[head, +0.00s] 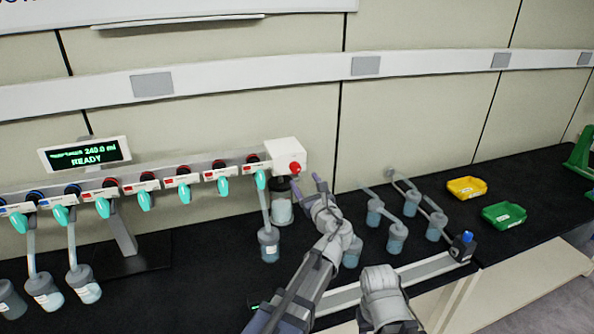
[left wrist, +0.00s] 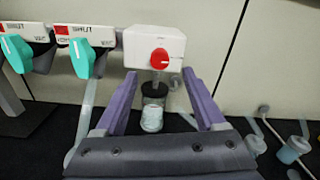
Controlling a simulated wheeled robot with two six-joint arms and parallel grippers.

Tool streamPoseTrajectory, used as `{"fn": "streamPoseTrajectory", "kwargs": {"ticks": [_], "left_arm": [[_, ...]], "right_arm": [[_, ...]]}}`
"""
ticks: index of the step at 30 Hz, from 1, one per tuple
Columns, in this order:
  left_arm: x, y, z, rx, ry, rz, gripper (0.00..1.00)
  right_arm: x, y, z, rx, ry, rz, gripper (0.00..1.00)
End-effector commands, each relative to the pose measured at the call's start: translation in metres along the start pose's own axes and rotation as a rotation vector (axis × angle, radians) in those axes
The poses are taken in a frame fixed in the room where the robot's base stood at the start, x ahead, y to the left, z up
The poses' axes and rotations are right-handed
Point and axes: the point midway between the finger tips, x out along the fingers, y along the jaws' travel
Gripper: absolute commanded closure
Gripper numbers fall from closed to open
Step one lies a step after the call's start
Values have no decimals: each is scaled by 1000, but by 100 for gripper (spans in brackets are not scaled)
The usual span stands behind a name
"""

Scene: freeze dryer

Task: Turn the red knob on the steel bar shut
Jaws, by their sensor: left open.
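The red knob (head: 295,168) is on the front of a white box (head: 284,152) at the right end of the steel bar (head: 130,172). In the left wrist view the red knob (left wrist: 160,59) is round with a pale mark on its right side, and the white box (left wrist: 140,45) is behind it. My left gripper (head: 306,182) is open and empty, with its purple fingers pointing at the box just below and right of the knob. In the left wrist view the knob appears between the fingertips (left wrist: 158,74), apparently beyond them. I see no contact.
Teal-handled valves (head: 183,193) line the bar, some with hanging flasks (head: 268,245). A dark-lidded jar (head: 282,209) stands below the white box. More flasks (head: 397,238) and yellow (head: 467,187) and green (head: 503,215) bins are at the right. A display (head: 86,154) reads READY.

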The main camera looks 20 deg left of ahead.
Motion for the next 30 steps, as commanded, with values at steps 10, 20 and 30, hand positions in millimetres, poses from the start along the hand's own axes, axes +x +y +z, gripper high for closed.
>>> {"fn": "streamPoseTrajectory", "kwargs": {"ticks": [10, 20, 30], "left_arm": [[38, -1, 0, -2, 0, 4, 28], [74, 0, 0, -3, 1, 3, 28], [78, 1, 0, -4, 1, 2, 28]], "right_arm": [[0, 0, 0, 0, 0, 0, 50], [0, 0, 0, 0, 0, 0, 50], [0, 0, 0, 0, 0, 0, 50]]}}
